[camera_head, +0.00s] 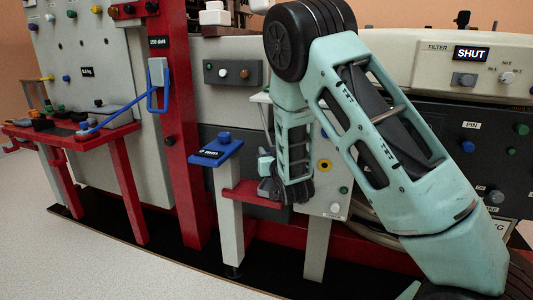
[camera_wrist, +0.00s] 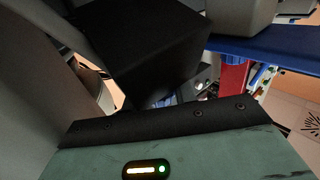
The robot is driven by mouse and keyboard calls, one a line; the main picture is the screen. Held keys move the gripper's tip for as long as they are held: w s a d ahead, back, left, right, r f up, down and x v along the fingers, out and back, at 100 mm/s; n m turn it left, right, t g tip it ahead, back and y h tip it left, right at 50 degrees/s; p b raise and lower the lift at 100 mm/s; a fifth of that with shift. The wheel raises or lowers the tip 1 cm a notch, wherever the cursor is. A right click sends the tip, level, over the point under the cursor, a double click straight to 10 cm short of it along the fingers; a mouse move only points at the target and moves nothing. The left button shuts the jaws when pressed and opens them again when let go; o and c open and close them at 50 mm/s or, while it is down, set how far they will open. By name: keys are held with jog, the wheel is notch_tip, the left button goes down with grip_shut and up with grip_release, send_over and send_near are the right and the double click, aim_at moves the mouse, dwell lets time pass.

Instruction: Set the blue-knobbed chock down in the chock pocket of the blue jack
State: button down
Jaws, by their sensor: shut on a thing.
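The blue jack (camera_head: 215,153) stands at the middle of the head view, with a blue plate on top, a blue knob on that plate and a pale post below. A blue plate edge (camera_wrist: 280,48) also shows at the upper right of the wrist view. My gripper (camera_head: 268,186) is just right of the jack, below its top plate and close to a red ledge. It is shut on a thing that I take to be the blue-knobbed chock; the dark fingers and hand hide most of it. A little blue shows beyond the fingers in the wrist view. I cannot see the chock pocket clearly.
The red ledge (camera_head: 250,192) juts out right of the jack post. A red upright (camera_head: 180,130) with a blue handle (camera_head: 158,85) stands to the left, beside a red bench (camera_head: 85,138). Grey panels with buttons stand behind. The pale floor (camera_head: 100,260) in front is clear.

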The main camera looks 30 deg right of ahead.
jog(key=shift+w+d+r, duration=0.1)
jog(key=shift+d, duration=0.05)
jog(key=shift+f+b, duration=1.45)
jog(key=shift+f, duration=0.65)
jog(key=shift+s+a+n+t+h+b, duration=0.4)
jog(key=shift+t+b, duration=0.6)
jog(key=shift+b, duration=1.7)
jog(key=shift+d+n+t+h+b, duration=0.2)
jog(key=shift+t+h+b, duration=0.6)
jog(key=shift+b, duration=1.85)
jog(key=shift+t+b, duration=0.4)
jog(key=shift+b, duration=0.05)
jog(key=shift+d+r+m, duration=0.1)
jog(key=shift+d+m, duration=0.25)
jog(key=shift+m, duration=0.05)
jog(key=shift+b, duration=0.5)
